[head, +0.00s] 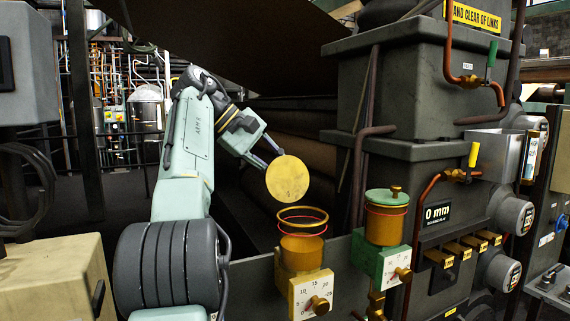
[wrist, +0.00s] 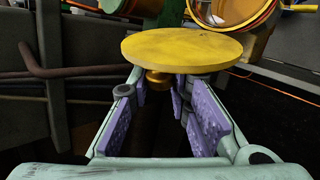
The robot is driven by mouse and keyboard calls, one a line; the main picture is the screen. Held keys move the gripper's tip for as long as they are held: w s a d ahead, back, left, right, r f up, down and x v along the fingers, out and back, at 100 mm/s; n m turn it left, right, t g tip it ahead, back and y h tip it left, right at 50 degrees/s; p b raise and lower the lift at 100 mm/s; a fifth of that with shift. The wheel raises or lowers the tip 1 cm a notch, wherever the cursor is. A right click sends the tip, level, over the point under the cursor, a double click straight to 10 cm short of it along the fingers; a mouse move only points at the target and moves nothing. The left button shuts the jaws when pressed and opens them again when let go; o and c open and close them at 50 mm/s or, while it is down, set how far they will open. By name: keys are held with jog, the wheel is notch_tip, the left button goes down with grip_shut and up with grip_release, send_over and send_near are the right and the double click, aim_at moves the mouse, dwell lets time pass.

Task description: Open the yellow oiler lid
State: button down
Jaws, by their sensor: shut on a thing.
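The yellow oiler lid (head: 287,179) is a flat round disc, off its cup and tilted, its broad face toward the head camera. My gripper (head: 270,155) is shut on it, above and slightly left of the cup. In the wrist view the lid (wrist: 182,48) lies just past my purple finger pads, with its brass knob (wrist: 158,81) by the fingertips; the exact contact is partly hidden. The yellow oiler cup (head: 301,253) stands upright with an open top and a red ring near its rim. Its open mouth also shows at the top of the wrist view (wrist: 240,22).
A green oiler (head: 386,222) with its green lid (head: 387,198) on stands close right of the yellow one. The grey machine housing (head: 405,95) with copper pipes rises at right. A dark slanted panel (head: 240,40) hangs above my arm.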

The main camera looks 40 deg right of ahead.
dwell(0.7)
jog(key=c, duration=1.5)
grip_release()
jog(key=shift+w, duration=0.1)
jog(key=shift+f, duration=0.15)
